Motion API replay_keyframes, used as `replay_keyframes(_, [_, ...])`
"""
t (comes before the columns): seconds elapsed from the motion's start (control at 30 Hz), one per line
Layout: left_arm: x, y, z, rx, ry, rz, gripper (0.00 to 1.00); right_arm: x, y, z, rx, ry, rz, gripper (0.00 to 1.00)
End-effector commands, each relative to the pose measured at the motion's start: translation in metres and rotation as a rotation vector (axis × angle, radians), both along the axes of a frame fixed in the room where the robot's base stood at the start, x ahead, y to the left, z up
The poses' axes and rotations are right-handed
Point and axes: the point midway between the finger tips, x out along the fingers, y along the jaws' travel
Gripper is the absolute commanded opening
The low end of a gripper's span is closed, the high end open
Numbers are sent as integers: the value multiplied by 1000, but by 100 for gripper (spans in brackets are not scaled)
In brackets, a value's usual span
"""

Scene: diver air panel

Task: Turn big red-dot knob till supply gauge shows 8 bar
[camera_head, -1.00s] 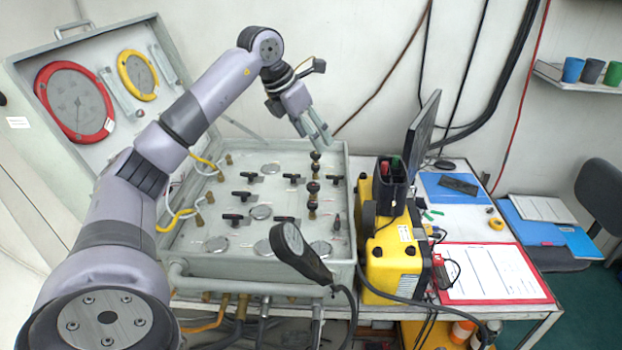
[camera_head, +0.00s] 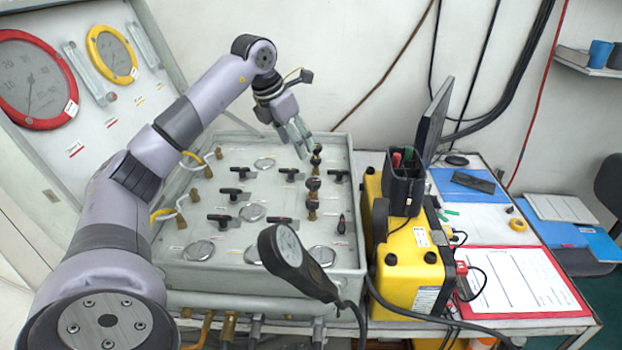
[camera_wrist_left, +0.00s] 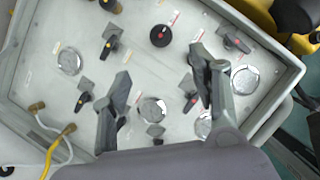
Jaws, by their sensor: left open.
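A round black knob with a red dot (camera_wrist_left: 160,35) stands on the grey panel (camera_wrist_left: 85,25) in the left wrist view, just beyond my fingertips and apart from them. My left gripper (camera_wrist_left: 160,66) is open and empty, its fingers spread above the panel. In the head view my left gripper (camera_head: 307,150) hangs at the panel's back right, beside the rearmost of the tall black knobs (camera_head: 316,160). Red dots cannot be made out in the head view. Several small round gauges lie in the panel; which is the supply gauge, and their readings, cannot be told. My right gripper is out of view.
Black lever valves (camera_head: 236,172) surround the knobs. A black handheld meter (camera_head: 290,255) rises at the panel's front. A yellow case (camera_head: 410,265) stands close on the right. The open lid behind left carries red-ringed (camera_head: 70,108) and yellow-ringed (camera_head: 133,74) gauges.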

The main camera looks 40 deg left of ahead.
Motion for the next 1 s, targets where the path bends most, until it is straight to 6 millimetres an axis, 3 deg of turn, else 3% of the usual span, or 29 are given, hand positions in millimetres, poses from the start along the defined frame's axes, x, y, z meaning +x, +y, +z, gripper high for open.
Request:
replay_keyframes(0.53, [43,-4,-106,-2,4,-1,55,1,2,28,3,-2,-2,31])
replay_keyframes(0.77, [53,-5,-129,-1,2,0,55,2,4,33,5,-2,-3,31])
replay_keyframes(1.0, [55,-5,-133,1,0,-1,55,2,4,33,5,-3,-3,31])
